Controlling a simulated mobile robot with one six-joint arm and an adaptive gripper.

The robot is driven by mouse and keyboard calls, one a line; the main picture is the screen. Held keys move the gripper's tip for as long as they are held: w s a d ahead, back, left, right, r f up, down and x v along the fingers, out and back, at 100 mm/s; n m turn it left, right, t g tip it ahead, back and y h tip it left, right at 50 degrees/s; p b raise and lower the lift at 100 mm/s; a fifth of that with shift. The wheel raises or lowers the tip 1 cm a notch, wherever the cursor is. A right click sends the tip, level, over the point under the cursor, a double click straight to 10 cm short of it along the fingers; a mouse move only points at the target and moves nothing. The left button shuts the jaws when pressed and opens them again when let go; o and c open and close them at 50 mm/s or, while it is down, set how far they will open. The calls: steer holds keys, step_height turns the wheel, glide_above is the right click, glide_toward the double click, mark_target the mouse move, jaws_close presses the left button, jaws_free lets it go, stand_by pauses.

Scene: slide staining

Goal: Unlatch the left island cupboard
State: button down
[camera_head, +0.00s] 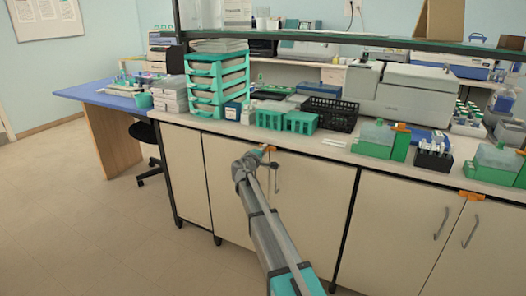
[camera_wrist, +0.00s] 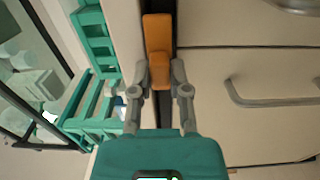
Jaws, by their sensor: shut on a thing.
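The left island cupboard (camera_head: 315,210) has pale cream doors under the worktop, and they look closed. Its orange latch (camera_head: 270,148) sits at the top edge, where the two doors meet. In the wrist view the orange latch (camera_wrist: 158,35) has a longer block and a smaller tab. My gripper (camera_wrist: 160,72) is shut on the tab, one grey finger on each side. In the head view my gripper (camera_head: 262,153) is at the top of the doors, and my arm hides part of the left door. A metal door handle (camera_wrist: 270,95) is to the right in the wrist view.
Green racks (camera_head: 300,122) and a black basket (camera_head: 330,113) stand on the worktop above the cupboard. A green drawer stack (camera_head: 217,82) is further left. Another cupboard with an orange latch (camera_head: 472,196) is at the right. The floor (camera_head: 100,225) at left is clear.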

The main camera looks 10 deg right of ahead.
steer(key=shift+w+d+r, duration=0.1)
steer(key=shift+w+r, duration=0.05)
steer(key=shift+w, duration=0.25)
steer(key=c, duration=0.7)
jaws_free()
steer(key=shift+c, duration=0.2)
steer(key=shift+o, duration=0.7)
steer(key=shift+s, duration=0.25)
steer(key=v, duration=1.1)
steer(key=shift+s+a, duration=0.25)
steer(key=shift+s, duration=0.05)
